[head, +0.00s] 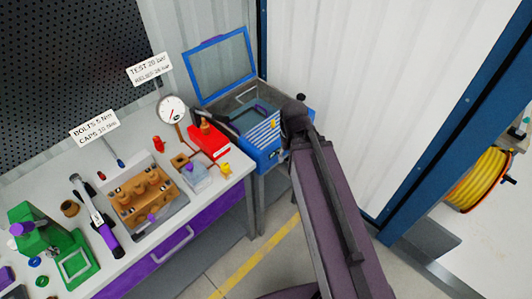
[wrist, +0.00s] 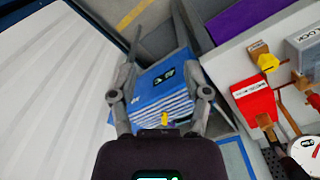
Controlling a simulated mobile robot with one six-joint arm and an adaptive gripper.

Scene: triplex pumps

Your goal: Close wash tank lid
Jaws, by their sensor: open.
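The wash tank (head: 268,157) is a blue box on a stand in the head view, at the right end of the bench. Its lid (head: 250,50), a blue frame with a clear pane, stands raised at the tank's back edge, so the tank is open. In the wrist view the tank's blue front (wrist: 172,72) and light stripes show between and behind my fingers. My gripper (wrist: 163,72) is open and empty, over the tank's front part. In the head view my arm's end covers the tank's right side and mostly hides the gripper.
A corrugated wall (head: 330,60) stands close behind and right. A yellow hose reel (head: 480,180) hangs far right.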

